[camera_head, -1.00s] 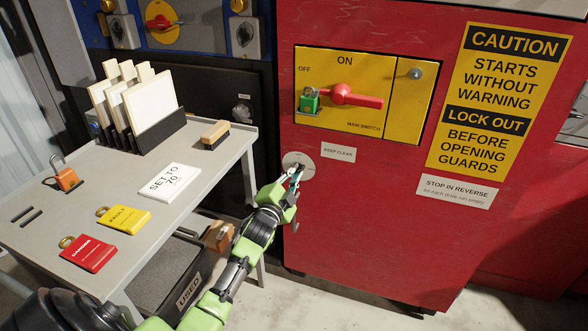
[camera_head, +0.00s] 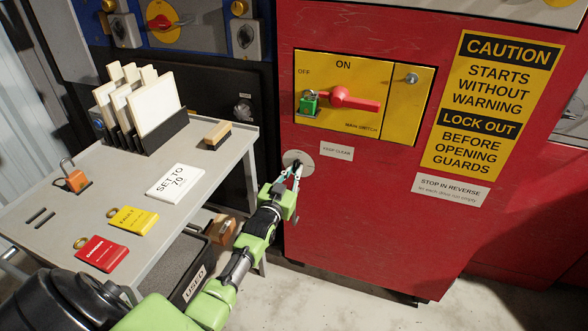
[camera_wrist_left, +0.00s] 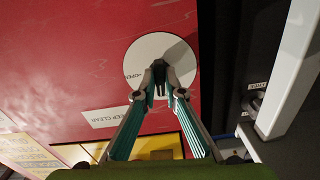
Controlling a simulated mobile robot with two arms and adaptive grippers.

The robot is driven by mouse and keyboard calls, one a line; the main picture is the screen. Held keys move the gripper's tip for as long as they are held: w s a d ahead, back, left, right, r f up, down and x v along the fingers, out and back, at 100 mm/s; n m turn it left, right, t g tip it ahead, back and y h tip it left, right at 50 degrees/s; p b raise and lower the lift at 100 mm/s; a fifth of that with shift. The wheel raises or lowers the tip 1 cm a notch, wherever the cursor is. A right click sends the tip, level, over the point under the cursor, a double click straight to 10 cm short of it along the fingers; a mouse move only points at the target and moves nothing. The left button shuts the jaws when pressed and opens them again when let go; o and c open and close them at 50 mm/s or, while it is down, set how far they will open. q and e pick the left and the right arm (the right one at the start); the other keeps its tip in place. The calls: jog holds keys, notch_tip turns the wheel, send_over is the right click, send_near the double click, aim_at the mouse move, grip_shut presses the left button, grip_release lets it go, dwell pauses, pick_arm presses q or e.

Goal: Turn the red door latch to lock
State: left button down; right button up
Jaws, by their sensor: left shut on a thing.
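The red door's latch shows as a pale round plate (camera_head: 291,157) low on the left edge of the red cabinet's front. In the left wrist view the plate (camera_wrist_left: 147,50) carries the word OPEN at its left. My left gripper (camera_head: 297,168) reaches up to the plate from below. In the left wrist view its fingertips (camera_wrist_left: 160,82) are closed on a small dark latch handle (camera_wrist_left: 160,75) in front of the plate. The fingers hide much of the handle, so its exact angle is hard to tell. My right gripper is not in view.
Above the latch is a yellow main switch panel (camera_head: 401,118) with a red handle (camera_head: 353,99) and a green padlock (camera_head: 310,104). A grey cart (camera_head: 75,215) with padlocks, tags and upright boards stands at left, close to my left arm. A bin marked USED (camera_head: 195,284) sits below.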

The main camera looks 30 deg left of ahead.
pick_arm(q)
jog(key=shift+n, duration=0.7)
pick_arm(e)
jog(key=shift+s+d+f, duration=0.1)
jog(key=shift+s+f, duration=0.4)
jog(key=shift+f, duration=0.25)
pick_arm(q)
jog(key=c, duration=2.1)
grip_release()
jog(key=v, duration=1.2)
jog(key=shift+f, duration=0.1)
